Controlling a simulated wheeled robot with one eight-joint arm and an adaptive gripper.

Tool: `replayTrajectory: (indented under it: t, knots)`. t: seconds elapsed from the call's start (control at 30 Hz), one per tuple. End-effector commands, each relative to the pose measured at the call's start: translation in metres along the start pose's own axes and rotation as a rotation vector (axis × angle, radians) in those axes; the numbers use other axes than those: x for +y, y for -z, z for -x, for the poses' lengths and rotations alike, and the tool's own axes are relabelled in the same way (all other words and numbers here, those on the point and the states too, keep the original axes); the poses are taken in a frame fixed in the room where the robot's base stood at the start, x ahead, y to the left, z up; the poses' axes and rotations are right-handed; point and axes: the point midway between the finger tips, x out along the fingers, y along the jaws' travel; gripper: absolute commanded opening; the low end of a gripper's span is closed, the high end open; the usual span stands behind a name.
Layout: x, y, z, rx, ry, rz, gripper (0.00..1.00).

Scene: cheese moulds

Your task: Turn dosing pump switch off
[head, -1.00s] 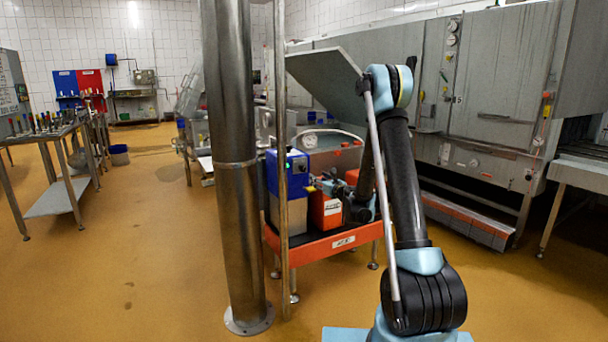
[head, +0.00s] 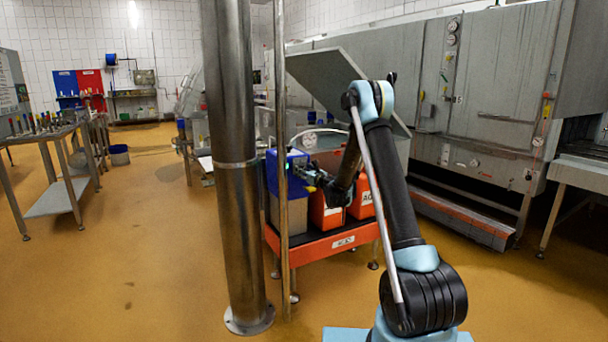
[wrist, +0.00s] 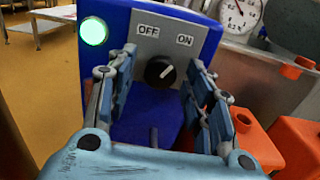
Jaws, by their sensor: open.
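The dosing pump is a blue housing (head: 297,188) on an orange stand in the head view. Its front fills the middle of the wrist view, with a grey plate (wrist: 176,36) marked OFF on the left and ON on the right. The black rotary switch (wrist: 158,72) sits below the labels, and its white mark points up and right, toward ON. A round lamp (wrist: 93,31) glows green left of the plate. My gripper (wrist: 161,61) is open, with one finger on each side of the switch. I cannot tell whether either finger touches it. In the head view my gripper (head: 309,174) is small, at the housing.
Orange containers (head: 325,213) stand beside the pump on the orange stand (head: 318,248). A thick steel column (head: 234,200) and a thin pole (head: 283,220) rise in front and left. A pressure gauge (wrist: 238,14) shows behind the pump.

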Motion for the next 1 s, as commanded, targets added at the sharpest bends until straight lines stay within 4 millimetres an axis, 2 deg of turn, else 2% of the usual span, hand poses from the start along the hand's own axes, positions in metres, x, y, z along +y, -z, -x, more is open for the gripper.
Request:
replayTrajectory:
  t: [0.27, 0.4, 0.47, 0.77, 1.0]
  knots:
    - [0.0001, 0.0000, -0.0009, 0.000, 0.000, 0.000, 0.47]
    - [0.0001, 0.0000, -0.0008, 0.000, 0.000, 0.000, 0.15]
    - [0.0001, 0.0000, -0.0008, 0.000, 0.000, 0.000, 0.04]
    - [-0.0003, 0.0000, -0.0008, 0.000, 0.001, 0.018, 0.04]
    - [-0.0006, 0.0001, -0.0009, 0.001, 0.001, 0.124, 0.04]
